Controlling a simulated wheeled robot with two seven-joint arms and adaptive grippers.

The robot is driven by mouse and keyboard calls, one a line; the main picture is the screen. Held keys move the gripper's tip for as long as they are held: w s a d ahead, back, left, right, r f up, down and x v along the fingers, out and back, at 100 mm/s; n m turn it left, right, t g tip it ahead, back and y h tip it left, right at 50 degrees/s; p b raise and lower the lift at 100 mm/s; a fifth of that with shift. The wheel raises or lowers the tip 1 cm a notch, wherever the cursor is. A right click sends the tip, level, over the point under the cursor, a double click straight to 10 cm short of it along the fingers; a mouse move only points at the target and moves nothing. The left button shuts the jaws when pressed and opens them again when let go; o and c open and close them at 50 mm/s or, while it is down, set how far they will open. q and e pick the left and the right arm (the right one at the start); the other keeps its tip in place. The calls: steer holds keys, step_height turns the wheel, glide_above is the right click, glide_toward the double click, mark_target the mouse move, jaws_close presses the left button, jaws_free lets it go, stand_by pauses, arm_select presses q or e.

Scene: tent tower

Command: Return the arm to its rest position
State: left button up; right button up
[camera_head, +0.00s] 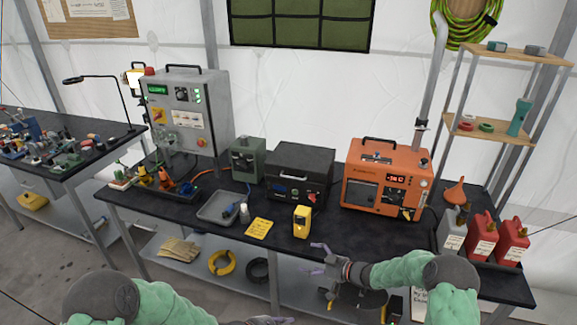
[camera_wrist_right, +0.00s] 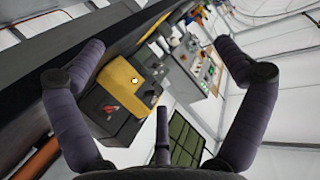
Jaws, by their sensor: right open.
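My right arm comes in from the lower right of the head view in a green sleeve. Its gripper (camera_head: 316,262) is over the front edge of the dark workbench (camera_head: 375,232), its fingers spread apart and empty. In the right wrist view the two fingers (camera_wrist_right: 160,48) stand wide apart with nothing between them. A yellow handheld device (camera_head: 302,221) stands upright on the bench just beyond this gripper, apart from it; it also shows in the right wrist view (camera_wrist_right: 122,78). My left gripper (camera_head: 272,321) shows only in part at the bottom edge of the head view.
An orange power unit (camera_head: 386,180), a black case (camera_head: 299,173) and a grey control cabinet (camera_head: 186,113) stand along the back of the bench. A grey tray (camera_head: 207,217) and a yellow card (camera_head: 258,228) lie left of the device. Red fuel cans (camera_head: 482,238) stand at right.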

steer(key=s+f+m+g+h, duration=0.1)
steer(key=s+f+m+h, duration=0.5)
steer(key=s+f, duration=0.7)
arm_select(q)
steer(key=s+a+f+m+g+y, duration=0.2)
steer(key=s+a+f+m, duration=0.2)
steer(key=s+f+m, duration=0.4)
steer(key=s+a+f+m+g+y+b, duration=0.1)
steer(key=s+a+f+m, duration=0.4)
steer(key=m, duration=0.8)
steer(key=s+f+g+y, duration=0.1)
steer(key=s+f+g, duration=0.1)
steer(key=s+f, duration=0.1)
steer(key=shift+s+y, duration=0.4)
steer(key=shift+s, duration=0.2)
arm_select(e)
steer(key=s+f+m+g+h, duration=0.1)
steer(key=s+f+m+g, duration=0.1)
steer(key=s, duration=1.1)
steer(key=s+d+f+m+g, duration=0.1)
steer(key=s+f+m+g, duration=0.1)
steer(key=s, duration=1.1)
steer(key=m+g, duration=0.1)
steer(key=g, duration=0.1)
steer(key=shift+s+d+f+g+h, duration=0.15)
steer(key=shift+s+d+g+h, duration=0.15)
steer(key=shift+s+h, duration=0.1)
